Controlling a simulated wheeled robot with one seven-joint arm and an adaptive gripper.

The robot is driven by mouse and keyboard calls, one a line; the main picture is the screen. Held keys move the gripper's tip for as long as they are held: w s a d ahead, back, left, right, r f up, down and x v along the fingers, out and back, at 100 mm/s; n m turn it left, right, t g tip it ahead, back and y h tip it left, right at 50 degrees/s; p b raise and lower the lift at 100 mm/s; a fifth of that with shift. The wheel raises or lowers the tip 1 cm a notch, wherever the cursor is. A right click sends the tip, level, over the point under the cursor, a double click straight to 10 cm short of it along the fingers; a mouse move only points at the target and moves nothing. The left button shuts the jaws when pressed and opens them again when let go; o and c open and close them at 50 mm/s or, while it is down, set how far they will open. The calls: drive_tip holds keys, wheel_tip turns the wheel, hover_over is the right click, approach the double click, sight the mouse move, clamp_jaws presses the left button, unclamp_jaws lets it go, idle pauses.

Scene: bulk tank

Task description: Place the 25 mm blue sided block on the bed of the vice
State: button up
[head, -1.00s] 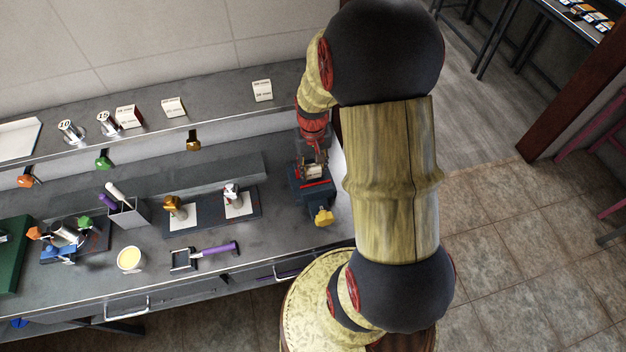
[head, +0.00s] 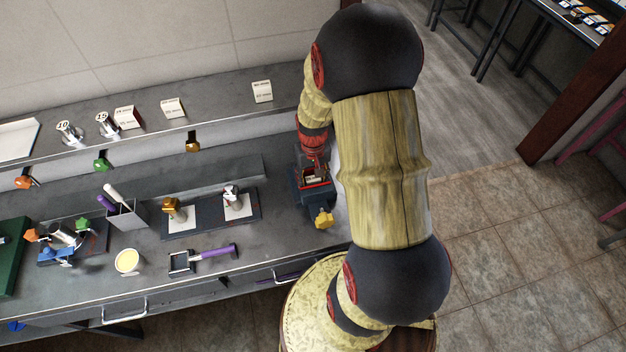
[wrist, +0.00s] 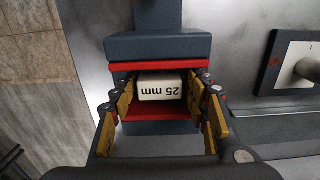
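The 25 mm block (wrist: 160,87) shows a pale face with "25 mm" upside down in the wrist view; its sides are mostly hidden, so I cannot see their colour. It is between the red jaws of the dark blue vice (wrist: 158,47), low over the bed; I cannot tell whether it touches the bed. My gripper (wrist: 161,88) has one yellow-padded finger at each side of the block and is closed on it. In the head view, the vice (head: 311,200) stands at the bench's right end, with my gripper (head: 315,170) above it.
A dark mat (head: 250,219) with white squares and two weights lies left of the vice. Label cards and cylinders stand on the back shelf (head: 220,112).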

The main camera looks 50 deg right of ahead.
sight(312, 178)
drive_tip(key=shift+o, duration=0.8)
drive_tip(key=shift+r, duration=0.1)
drive_tip(key=shift+r, duration=0.25)
drive_tip(key=w+a+r+n+t+p, duration=0.1)
drive_tip(key=a+r, duration=0.2)
drive_tip(key=r, duration=0.7)
drive_tip(key=w+a+r+n+p, duration=0.1)
drive_tip(key=a+r, duration=0.2)
drive_tip(key=r, duration=0.6)
drive_tip(key=s+a+r+n+t, duration=0.2)
drive_tip(key=s+a+r, duration=0.2)
drive_tip(key=a+r, duration=0.3)
drive_tip(key=s+a+r+n+t, duration=0.2)
drive_tip(key=s+a+r, duration=0.3)
drive_tip(key=a+r, duration=0.2)
drive_tip(key=a, duration=0.2)
drive_tip(key=shift+s+a+t, duration=0.3)
drive_tip(key=shift+a, duration=0.05)
